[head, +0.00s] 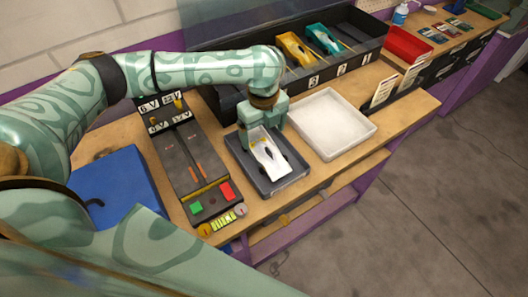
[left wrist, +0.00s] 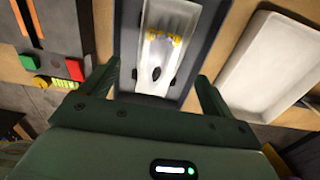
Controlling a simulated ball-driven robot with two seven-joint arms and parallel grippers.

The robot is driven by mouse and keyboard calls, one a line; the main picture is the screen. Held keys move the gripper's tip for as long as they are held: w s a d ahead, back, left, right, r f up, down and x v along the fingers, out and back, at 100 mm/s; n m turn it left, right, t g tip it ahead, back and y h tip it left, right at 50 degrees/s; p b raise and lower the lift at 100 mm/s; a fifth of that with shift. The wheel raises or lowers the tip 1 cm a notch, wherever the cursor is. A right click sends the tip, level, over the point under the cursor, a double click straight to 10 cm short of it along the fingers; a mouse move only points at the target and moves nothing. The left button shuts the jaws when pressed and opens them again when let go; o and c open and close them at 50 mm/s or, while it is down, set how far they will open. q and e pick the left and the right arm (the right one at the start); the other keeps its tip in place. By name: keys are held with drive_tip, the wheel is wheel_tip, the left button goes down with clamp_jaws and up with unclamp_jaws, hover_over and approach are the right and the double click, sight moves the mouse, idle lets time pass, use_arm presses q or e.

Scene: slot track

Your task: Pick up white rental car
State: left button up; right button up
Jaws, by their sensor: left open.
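The white rental car (head: 268,156) lies in a dark grey tray (head: 287,184) on the wooden bench in the head view. It is white with yellow parts and a dark oval spot on top. In the left wrist view the car (left wrist: 168,52) lies ahead, in the gap between my fingers. My left gripper (left wrist: 155,88) is open, with one finger on either side of the tray's near end. In the head view my left gripper (head: 262,130) is above the car's far end and hides part of it. I cannot tell whether it touches the car. My right gripper is not in view.
A white empty tray (head: 333,124) stands right of the dark tray. A black control track (head: 187,160) with green and red buttons is at left, beside a blue mat (head: 122,190). Numbered bays behind hold a yellow car (head: 295,49) and a teal car (head: 323,38).

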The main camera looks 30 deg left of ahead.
sight(264, 145)
use_arm(q)
drive_tip(key=shift+f, duration=1.15)
wheel_tip(264, 145, down, 5)
drive_tip(key=shift+r+b, duration=0.1)
drive_tip(key=shift+b, duration=1.15)
drive_tip(key=shift+r, duration=0.1)
drive_tip(key=shift+c, duration=1.2)
drive_tip(key=c, duration=0.9)
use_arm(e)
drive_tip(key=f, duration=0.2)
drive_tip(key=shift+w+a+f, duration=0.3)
